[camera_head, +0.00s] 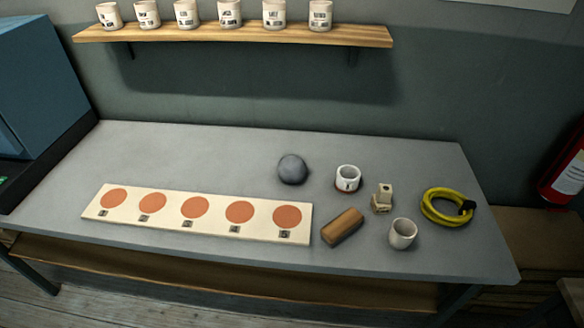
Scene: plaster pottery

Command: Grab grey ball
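The grey ball (293,169) rests on the grey tabletop, right of the middle and toward the back. It is round and matte, with clear table around it. My gripper is not in view.
On the grey table (200,149), a cream board (172,208) with orange discs lies front left of the ball. To the ball's right are a white cup (348,177), small blocks (383,198), a wooden block (342,227), a pale cup (402,234) and a yellow coil (432,212). A shelf (240,37) of cups hangs above.

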